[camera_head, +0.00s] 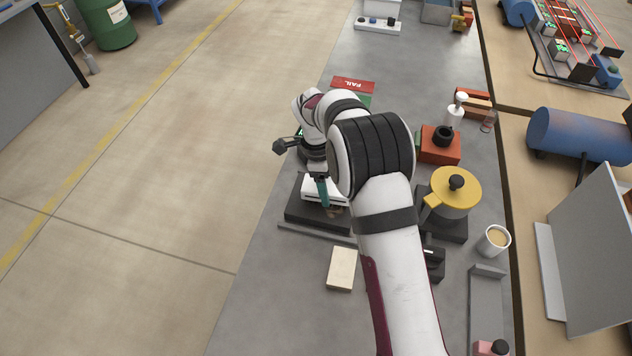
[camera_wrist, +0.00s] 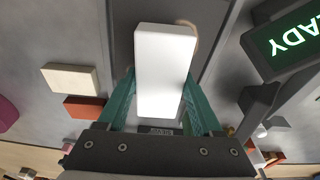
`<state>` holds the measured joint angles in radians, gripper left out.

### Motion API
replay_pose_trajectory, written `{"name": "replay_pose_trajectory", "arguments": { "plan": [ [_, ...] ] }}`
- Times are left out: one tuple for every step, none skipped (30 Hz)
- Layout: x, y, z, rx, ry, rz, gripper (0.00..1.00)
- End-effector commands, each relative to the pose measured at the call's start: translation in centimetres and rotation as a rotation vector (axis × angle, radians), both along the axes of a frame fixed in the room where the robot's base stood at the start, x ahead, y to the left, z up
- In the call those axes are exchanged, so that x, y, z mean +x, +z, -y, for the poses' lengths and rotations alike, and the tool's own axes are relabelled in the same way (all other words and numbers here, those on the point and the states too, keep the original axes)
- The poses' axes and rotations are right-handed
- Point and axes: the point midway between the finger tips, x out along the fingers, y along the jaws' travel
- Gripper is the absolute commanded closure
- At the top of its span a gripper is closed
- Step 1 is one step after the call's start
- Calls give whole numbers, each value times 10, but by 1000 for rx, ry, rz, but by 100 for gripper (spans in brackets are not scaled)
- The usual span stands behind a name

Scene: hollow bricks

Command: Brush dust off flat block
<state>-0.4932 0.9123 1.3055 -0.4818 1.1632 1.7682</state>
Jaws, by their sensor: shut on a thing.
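In the wrist view, my gripper (camera_wrist: 160,86) is shut on a plain white block (camera_wrist: 165,60), with one teal finger along each side. In the head view, my gripper (camera_head: 322,190) is over a dark flat plate (camera_head: 300,214), with the white block (camera_head: 312,193) low over it or touching it; I cannot tell which. A small tan thing (camera_wrist: 190,28) shows from behind the block's far end, mostly hidden. A cream flat block (camera_head: 342,268) lies apart on the bench, and also shows in the wrist view (camera_wrist: 70,77). I cannot make out dust on any block.
A red FAIL marker (camera_head: 352,86) lies beyond my gripper. A lit display ending in "ADY" (camera_wrist: 293,38) is at the wrist view's right. A yellow-lidded pot (camera_head: 455,187), a red box (camera_head: 440,146) and a cup (camera_head: 494,240) stand right of my arm. The bench's front left is clear.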

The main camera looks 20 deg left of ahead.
Motion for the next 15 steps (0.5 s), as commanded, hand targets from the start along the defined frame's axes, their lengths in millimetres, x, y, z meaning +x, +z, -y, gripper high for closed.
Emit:
{"name": "replay_pose_trajectory", "arguments": {
  "plan": [
    [0,0,5,0,-1,-1,77],
    [0,0,7,0,-1,0,77],
    [0,0,11,0,-1,-1,77],
    [0,0,14,-1,-1,-1,77],
    [0,0,16,0,-1,0,77],
    [0,0,20,0,0,0,77],
    [0,0,23,-1,0,-1,77],
    [0,0,25,-1,0,-1,77],
    [0,0,29,-1,0,-1,77],
    [0,0,32,0,0,0,77],
    [0,0,34,0,0,0,77],
    [0,0,38,0,0,0,77],
    [0,0,41,0,-1,0,77],
    [0,0,43,0,-1,0,77],
    [0,0,47,0,-1,-1,77]
  ]
}}
